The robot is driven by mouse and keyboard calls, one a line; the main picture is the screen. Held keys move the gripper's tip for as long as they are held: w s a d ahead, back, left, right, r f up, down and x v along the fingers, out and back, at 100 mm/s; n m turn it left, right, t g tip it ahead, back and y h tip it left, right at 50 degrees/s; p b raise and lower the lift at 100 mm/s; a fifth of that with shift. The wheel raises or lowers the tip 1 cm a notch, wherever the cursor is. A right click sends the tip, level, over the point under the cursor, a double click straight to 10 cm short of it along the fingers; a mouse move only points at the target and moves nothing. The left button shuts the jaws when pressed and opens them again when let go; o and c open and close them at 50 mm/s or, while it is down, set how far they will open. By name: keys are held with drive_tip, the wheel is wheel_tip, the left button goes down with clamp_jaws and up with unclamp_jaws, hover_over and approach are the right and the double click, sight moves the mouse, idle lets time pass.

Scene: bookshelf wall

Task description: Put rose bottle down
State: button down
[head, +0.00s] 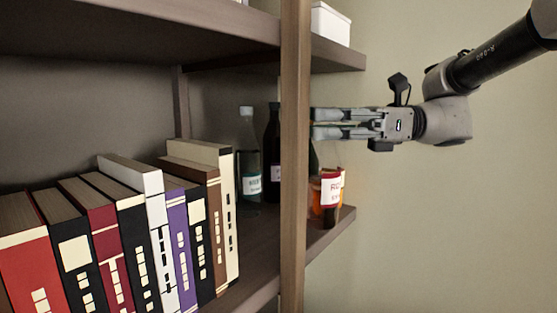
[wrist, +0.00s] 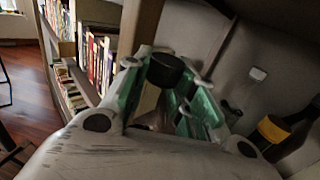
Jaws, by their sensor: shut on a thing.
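My gripper (head: 318,123) reaches in from the right, level, with its fingertips beside the wooden post. It is shut on a bottle, taken to be the rose bottle, whose black cap (wrist: 165,70) shows between the fingers in the wrist view.
A clear bottle with a white cap (head: 247,150) and a dark bottle (head: 272,155) stand left of the post (head: 294,150). A row of books (head: 130,220) fills the left part. An upper shelf (head: 338,53) holding a white box (head: 330,23) hangs above my gripper.

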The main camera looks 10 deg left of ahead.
drive_tip(key=w+a, duration=0.5)
drive_tip(key=a, duration=0.3)
wheel_tip(320, 180, down, 7)
drive_tip(key=shift+a, duration=0.3)
idle(0.3)
drive_tip(key=shift+f, duration=0.15)
drive_tip(key=c, duration=1.2)
unclamp_jaws()
